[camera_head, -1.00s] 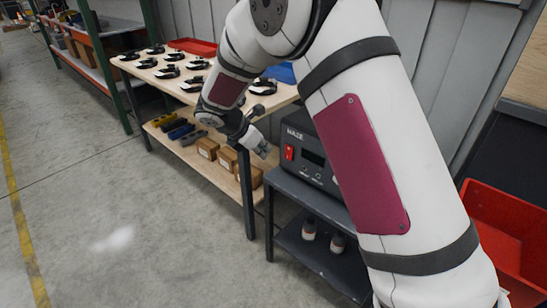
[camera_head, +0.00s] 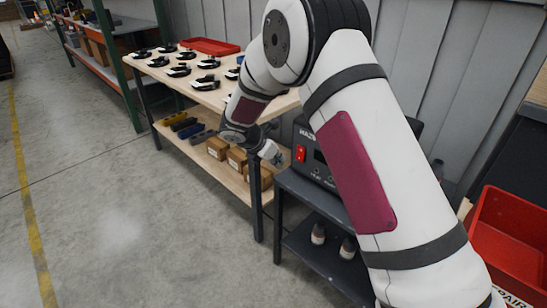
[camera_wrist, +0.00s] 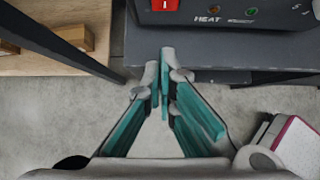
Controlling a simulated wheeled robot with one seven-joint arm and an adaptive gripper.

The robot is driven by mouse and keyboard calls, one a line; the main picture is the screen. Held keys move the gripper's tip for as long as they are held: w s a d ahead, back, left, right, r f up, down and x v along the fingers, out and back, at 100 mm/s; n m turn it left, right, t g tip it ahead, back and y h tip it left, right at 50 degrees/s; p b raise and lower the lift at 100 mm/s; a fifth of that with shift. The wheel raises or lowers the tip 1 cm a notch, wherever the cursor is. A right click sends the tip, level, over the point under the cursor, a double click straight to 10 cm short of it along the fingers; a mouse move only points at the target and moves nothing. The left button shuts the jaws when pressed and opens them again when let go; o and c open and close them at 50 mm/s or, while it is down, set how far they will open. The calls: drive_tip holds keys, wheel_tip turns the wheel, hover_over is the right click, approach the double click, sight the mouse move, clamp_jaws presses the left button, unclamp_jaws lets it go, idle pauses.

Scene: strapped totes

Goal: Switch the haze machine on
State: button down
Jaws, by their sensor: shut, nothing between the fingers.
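The haze machine (camera_head: 318,157) is a black box on a dark grey stand, partly hidden behind my arm in the head view. Its red rocker switch (camera_head: 300,153) is on the left of its front face. In the wrist view the red switch (camera_wrist: 165,4) shows at the top edge, with a label reading HEAT and small orange and green lights beside it. My gripper (camera_wrist: 165,78) is shut and empty, its fingertips in front of and below the switch in that view, apart from it. In the head view my gripper (camera_head: 276,157) is just left of the machine.
The dark stand (camera_head: 290,184) has a lower shelf with two bottles (camera_head: 318,233). A wooden workbench (camera_head: 215,98) with several black-and-white devices and a red tray (camera_head: 209,46) stands left. Boxes (camera_head: 236,158) sit on its lower shelf. A red bin (camera_head: 510,238) is at right. Floor at left is clear.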

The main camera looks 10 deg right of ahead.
sight(300, 154)
drive_tip(key=w+d+f+b, duration=0.1)
drive_tip(key=w+d+f, duration=0.3)
drive_tip(key=d, duration=0.1)
drive_tip(key=shift+d, duration=0.2)
drive_tip(key=shift+w+d+f, duration=0.15)
drive_tip(key=shift+d+f, duration=0.05)
drive_tip(key=shift+d, duration=0.15)
drive_tip(key=shift+r, duration=0.1)
drive_tip(key=shift+r+p, duration=0.4)
drive_tip(key=shift+r, duration=0.35)
